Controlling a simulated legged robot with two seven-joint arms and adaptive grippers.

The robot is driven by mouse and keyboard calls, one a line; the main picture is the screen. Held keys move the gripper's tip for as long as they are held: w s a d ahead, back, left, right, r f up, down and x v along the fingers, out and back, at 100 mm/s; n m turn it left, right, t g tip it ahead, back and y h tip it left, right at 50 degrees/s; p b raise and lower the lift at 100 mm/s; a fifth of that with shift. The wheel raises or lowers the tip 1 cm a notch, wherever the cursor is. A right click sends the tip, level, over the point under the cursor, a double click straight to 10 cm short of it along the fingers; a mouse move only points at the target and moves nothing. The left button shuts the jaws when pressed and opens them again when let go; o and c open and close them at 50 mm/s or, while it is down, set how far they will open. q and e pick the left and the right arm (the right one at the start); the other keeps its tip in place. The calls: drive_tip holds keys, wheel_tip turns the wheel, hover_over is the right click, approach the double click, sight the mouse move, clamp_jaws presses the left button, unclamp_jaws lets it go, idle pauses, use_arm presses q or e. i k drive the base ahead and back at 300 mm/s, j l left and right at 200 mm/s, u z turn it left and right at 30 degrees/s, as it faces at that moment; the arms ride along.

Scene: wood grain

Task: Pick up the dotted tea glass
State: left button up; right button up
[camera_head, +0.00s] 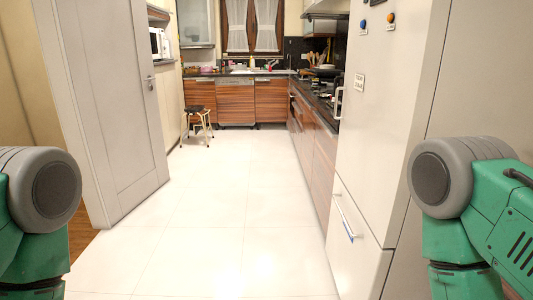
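No dotted tea glass can be made out in the head view. The far counter (248,72) holds small items around the sink that are too small to tell apart. My two green and grey arms show at the left and right edges of the head view, but neither gripper is in the picture.
A white door (108,100) stands open at left, and a white fridge (385,120) stands close at right. Wood-front cabinets (312,140) run along the right side. A stool (197,122) stands at the far left. The pale tiled floor (205,220) between is clear.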

sight(315, 86)
drive_tip(key=i, duration=3.95)
drive_tip(key=i+j, duration=0.1)
drive_tip(key=i, duration=3.9)
drive_tip(key=i+z, duration=0.1)
drive_tip(key=z, duration=0.35)
drive_tip(key=i+z, duration=0.1)
drive_tip(key=z, duration=0.85)
drive_tip(key=i+j+z, duration=0.1)
drive_tip(key=z, duration=0.35)
